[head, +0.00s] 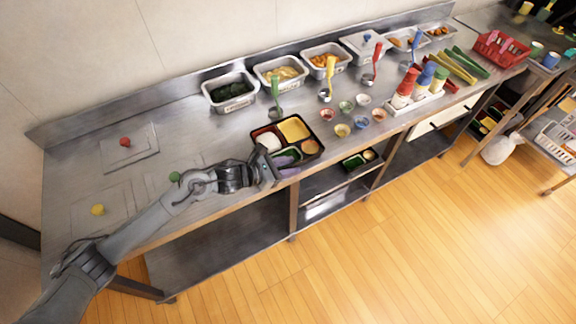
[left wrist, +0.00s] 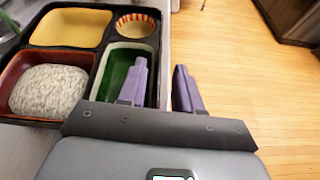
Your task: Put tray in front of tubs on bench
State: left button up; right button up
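The dark bento tray (head: 321,154) is at the front edge of the bench, in front of the tubs. It holds a yellow section, a speckled pale mound in a red section, a green section and a small striped cup. My left gripper (head: 287,164) is at the tray's near side. In the left wrist view the gripper (left wrist: 163,85) has one purple finger over the green section and the other outside the tray's rim (left wrist: 161,55). The fingers are apart with the rim between them; whether they press on it is unclear. My right gripper is not in view.
Metal tubs of food (head: 231,103) line the back of the bench (head: 200,145). Ladles, small bowls (head: 342,130) and bottles (head: 403,98) stand right of the tray. Flat lids with coloured knobs (head: 125,142) lie left. Another tray (head: 353,161) is on the shelf below.

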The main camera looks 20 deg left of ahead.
pick_arm(q)
jog(key=p+v, duration=0.1)
jog(key=v, duration=1.1)
jog(key=shift+d+r, duration=0.15)
jog(key=s+d+f+n+y, duration=0.2)
jog(key=s+n+y, duration=0.15)
jog(key=n, duration=0.75)
jog(key=s+d+f+n+y, duration=0.3)
jog(key=s+n, duration=0.1)
jog(key=n, duration=0.8)
jog(key=s+a+f+n+g+y, duration=0.1)
jog(key=s+n+g, duration=0.2)
jog(key=s+n, duration=0.5)
jog(key=s+a+f+n+g+y, duration=0.1)
jog(key=s+a+f+n+g, duration=0.1)
jog(key=s+n, duration=0.7)
jog(key=n+g, duration=0.1)
jog(key=n, duration=0.2)
jog(key=shift+a+f+g, duration=0.15)
jog(key=shift+f+g, duration=0.05)
jog(key=shift+g, duration=0.1)
jog(key=shift+w+y, duration=0.1)
jog(key=shift+y, duration=0.15)
notch_tip(320, 180, up, 37)
jog(key=p, duration=3.7)
jog(key=shift+r, duration=0.15)
